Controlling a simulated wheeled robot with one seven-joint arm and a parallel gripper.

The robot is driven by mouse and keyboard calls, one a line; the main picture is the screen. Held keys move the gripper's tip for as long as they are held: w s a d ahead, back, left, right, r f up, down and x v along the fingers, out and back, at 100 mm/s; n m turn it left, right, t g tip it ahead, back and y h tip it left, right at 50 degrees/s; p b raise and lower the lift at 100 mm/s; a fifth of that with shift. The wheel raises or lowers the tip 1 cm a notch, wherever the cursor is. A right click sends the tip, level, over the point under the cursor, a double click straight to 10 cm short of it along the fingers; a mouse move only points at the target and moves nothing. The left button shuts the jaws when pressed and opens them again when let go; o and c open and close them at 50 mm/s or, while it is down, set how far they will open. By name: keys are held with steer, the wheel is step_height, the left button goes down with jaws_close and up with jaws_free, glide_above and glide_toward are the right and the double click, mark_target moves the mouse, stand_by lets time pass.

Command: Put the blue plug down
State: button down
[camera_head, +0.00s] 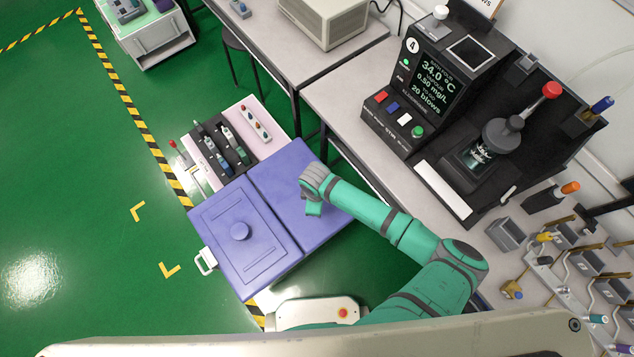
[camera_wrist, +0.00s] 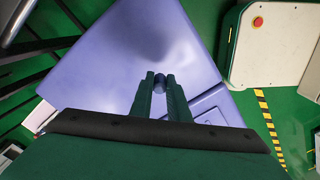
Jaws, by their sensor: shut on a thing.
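My gripper (camera_head: 312,207) is over the bare right half of the purple-blue cart top (camera_head: 283,172). In the wrist view my gripper (camera_wrist: 160,76) has its two green fingers shut on a small dark blue plug (camera_wrist: 159,86). The plug shows between the fingertips, with the purple surface behind it. I cannot tell how far it is above the surface. In the head view the plug is hidden by my gripper and arm.
A black rack (camera_head: 222,149) of handheld testers and a pink strip (camera_head: 250,126) sit behind. A bench with a large black instrument (camera_head: 455,90) stands right. The purple surface around my gripper is clear.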

steer(key=shift+w+d+f, duration=0.35)
steer(key=shift+w+f, duration=0.4)
steer(key=shift+f, duration=0.15)
step_height(320, 180, down, 3)
steer(key=shift+w+f, duration=0.15)
steer(key=shift+w+f, duration=0.1)
steer(key=shift+w, duration=0.05)
steer(key=c, duration=1.7)
jaws_free()
steer(key=shift+a, duration=0.1)
steer(key=shift+d, duration=0.25)
